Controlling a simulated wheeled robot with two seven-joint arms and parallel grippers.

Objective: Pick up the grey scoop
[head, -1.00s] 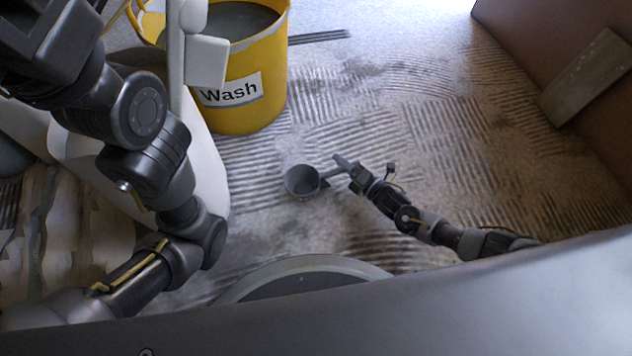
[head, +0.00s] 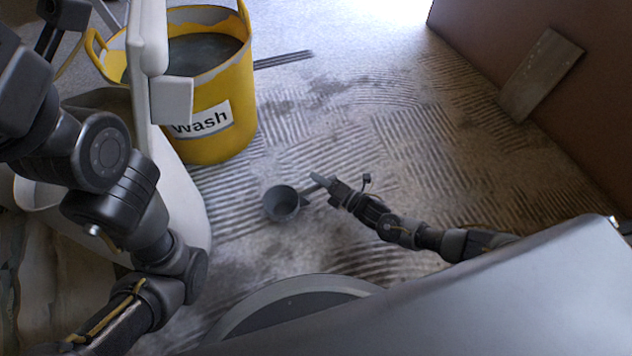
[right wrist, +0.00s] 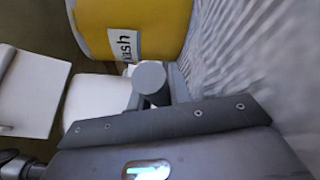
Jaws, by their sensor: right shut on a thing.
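The grey scoop (head: 283,204) is a round grey cup with a short straight handle, in the middle of the head view. Its handle points up and right to my right gripper (head: 322,183), which is shut on it. I cannot tell from the head view whether the scoop touches the floor. My left arm comes in from the left of the head view; its gripper does not show clearly.
A yellow bucket (head: 215,138) labelled "Wash" stands at upper left, holding grey liquid; it also shows in the right wrist view (right wrist: 165,25). A pale container (head: 185,215) is beside my left arm. A flat board (head: 540,75) leans on the brown wall at right. The ridged floor between is largely clear.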

